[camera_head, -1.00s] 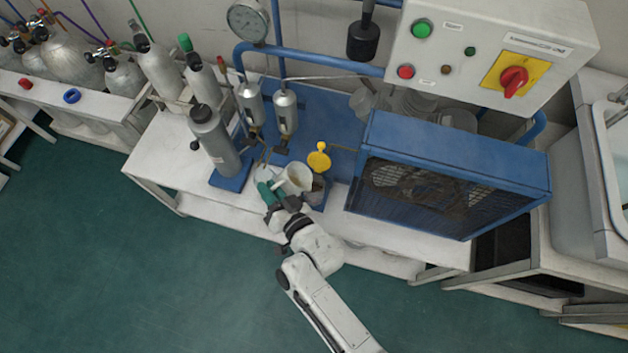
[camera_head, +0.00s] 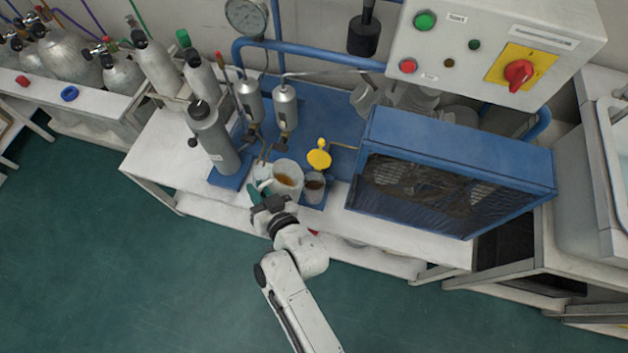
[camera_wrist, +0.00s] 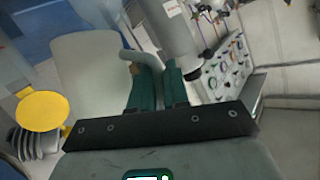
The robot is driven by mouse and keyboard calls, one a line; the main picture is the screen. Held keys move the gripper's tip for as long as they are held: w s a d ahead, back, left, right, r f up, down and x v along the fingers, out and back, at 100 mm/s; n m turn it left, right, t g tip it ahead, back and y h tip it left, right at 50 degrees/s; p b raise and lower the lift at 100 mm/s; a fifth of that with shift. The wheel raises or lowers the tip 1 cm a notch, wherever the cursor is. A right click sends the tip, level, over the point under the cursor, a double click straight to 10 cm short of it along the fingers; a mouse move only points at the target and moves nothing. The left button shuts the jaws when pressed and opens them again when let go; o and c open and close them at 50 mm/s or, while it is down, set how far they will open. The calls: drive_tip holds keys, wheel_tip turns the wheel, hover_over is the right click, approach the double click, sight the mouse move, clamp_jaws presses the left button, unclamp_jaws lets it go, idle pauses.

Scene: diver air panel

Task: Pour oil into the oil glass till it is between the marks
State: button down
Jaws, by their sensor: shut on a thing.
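My gripper (camera_head: 262,195) is shut on the handle of a pale jug (camera_head: 288,173). Brown oil shows inside the jug, which looks about upright. In the wrist view, the green fingers (camera_wrist: 158,90) close around the handle of the jug (camera_wrist: 88,75). The oil glass (camera_head: 315,184) stands just right of the jug on the blue base, with dark brown liquid in it. Its marks and exact level are too small to read. The yellow cap (camera_head: 319,157) is behind the glass and also shows in the wrist view (camera_wrist: 42,111).
A grey cylinder (camera_head: 211,140) stands on a blue plate left of the jug. Two silver filter bottles (camera_head: 285,106) are behind it. A blue mesh-fronted compressor cage (camera_head: 450,180) stands close on the right. The white bench's front edge (camera_head: 235,207) is near my gripper.

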drive_tip(key=shift+a+n+h+b, duration=0.55)
drive_tip(key=shift+a+n+h, duration=0.45)
drive_tip(key=shift+a+n, duration=0.4)
drive_tip(key=shift+r+g, duration=0.1)
drive_tip(key=shift+g, duration=0.2)
wheel_tip(320, 180, up, 7)
drive_tip(key=p, duration=0.5)
